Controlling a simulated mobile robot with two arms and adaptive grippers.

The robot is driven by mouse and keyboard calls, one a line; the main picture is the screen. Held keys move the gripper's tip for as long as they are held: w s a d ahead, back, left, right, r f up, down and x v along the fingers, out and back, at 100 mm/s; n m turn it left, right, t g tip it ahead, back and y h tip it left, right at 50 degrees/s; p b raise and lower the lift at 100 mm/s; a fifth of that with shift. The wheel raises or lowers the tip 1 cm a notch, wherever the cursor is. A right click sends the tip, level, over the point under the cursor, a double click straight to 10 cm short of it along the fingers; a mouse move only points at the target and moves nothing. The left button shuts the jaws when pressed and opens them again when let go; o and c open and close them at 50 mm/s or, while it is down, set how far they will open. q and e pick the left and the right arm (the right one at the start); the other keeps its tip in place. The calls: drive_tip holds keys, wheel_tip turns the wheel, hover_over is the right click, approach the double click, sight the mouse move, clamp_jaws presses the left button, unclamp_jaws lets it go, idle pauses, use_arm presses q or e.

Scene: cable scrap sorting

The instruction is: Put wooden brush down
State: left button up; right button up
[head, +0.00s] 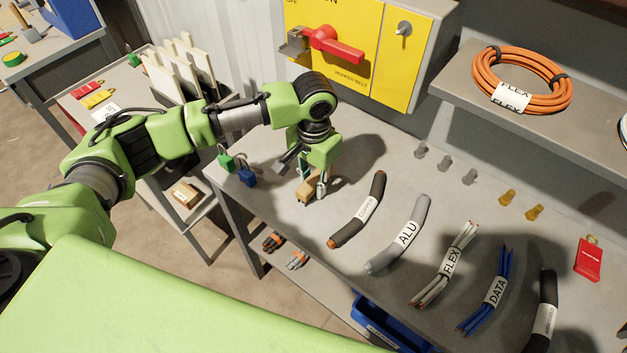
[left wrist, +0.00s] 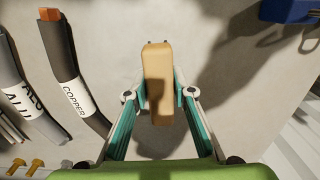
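The wooden brush (head: 307,190) is a light tan block at the left part of the grey workbench, left of the copper cable piece. My left gripper (head: 317,186) points down there with its fingers around the brush. In the left wrist view the brush (left wrist: 157,75) sits between both fingers of the left gripper (left wrist: 160,92), which close in on its sides. The brush is on or just above the bench top; I cannot tell whether it touches. Its underside is hidden. My right gripper is not in view.
Cable pieces labelled COPPER (head: 359,212), ALU (head: 401,236), FLEX (head: 446,265) and DATA (head: 491,288) lie to the right. A blue padlock (head: 246,177) and a green padlock (head: 226,162) lie to the left. A yellow switch panel (head: 345,60) stands behind.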

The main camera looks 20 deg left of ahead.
sight(314, 180)
use_arm(q)
drive_tip(key=shift+o, duration=1)
wheel_tip(314, 180, up, 12)
drive_tip(key=b, duration=0.1)
drive_tip(key=shift+s, duration=0.1)
